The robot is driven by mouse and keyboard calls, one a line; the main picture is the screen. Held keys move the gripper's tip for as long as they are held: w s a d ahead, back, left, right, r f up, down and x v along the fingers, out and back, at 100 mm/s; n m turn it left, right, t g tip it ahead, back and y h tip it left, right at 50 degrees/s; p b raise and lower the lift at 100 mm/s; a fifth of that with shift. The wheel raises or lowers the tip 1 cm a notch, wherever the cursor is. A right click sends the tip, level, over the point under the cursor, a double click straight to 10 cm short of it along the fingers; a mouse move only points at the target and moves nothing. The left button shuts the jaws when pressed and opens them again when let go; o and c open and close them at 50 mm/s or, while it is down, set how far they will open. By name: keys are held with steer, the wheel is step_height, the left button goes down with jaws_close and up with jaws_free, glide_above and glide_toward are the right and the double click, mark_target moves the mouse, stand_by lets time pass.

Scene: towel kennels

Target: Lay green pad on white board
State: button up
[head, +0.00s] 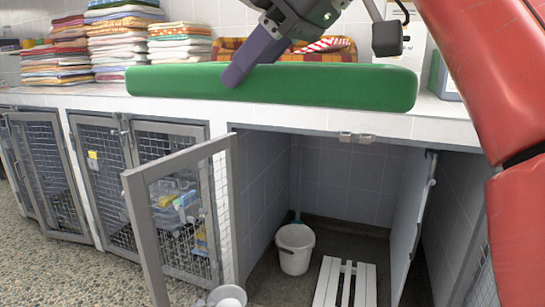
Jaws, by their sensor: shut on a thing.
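The green pad (340,88) is long, thick and round-edged. It shows level with the white countertop's front edge, and I cannot tell whether it touches the counter. My gripper (236,76) is shut on the pad left of its middle, with one purple finger lying over its front face. The other finger is hidden behind the pad. The white board (329,281) is slatted and lies on the floor inside the open kennel, low in the view. Its near end is cut off by the picture's bottom edge. The pad is well above the board and apart from it.
The kennel's left mesh door (190,215) swings outward, and its right door (409,240) also stands open. A white bucket (295,250) stands left of the board. White bowls (227,297) sit by the left door. Folded towels (120,45) and a basket (228,48) are on the counter.

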steer(key=shift+w+a+f, duration=0.15)
steer(key=shift+w+f, duration=0.1)
steer(key=shift+w, duration=0.05)
steer(key=w+a+f+m, duration=0.1)
steer(key=w+a+f, duration=0.1)
steer(key=w+f, duration=0.6)
steer(key=w+a+f, duration=0.3)
steer(key=w+f, duration=0.3)
steer(key=w, duration=0.4)
steer(key=w+f+m+t+h, duration=0.1)
steer(key=w+f+m+t, duration=0.1)
steer(key=w+f, duration=0.5)
steer(key=w+f+m+t+h, duration=0.1)
steer(key=w+f+m+h, duration=0.1)
steer(key=f, duration=0.9)
steer(key=w+d+f+m+t+h, duration=0.1)
steer(key=d+f+m+h, duration=0.15)
steer(key=d+f, duration=0.4)
steer(key=w+d+f+m+t+h, duration=0.1)
steer(key=d+f+m, duration=0.25)
steer(key=f, duration=0.65)
steer(key=s+d+f+m+h, duration=0.4)
steer(key=s+d+f+m, duration=0.2)
steer(key=d, duration=0.7)
steer(key=shift+s+f+h, duration=0.15)
steer(key=shift+s+h, duration=0.2)
steer(key=shift+s, duration=0.75)
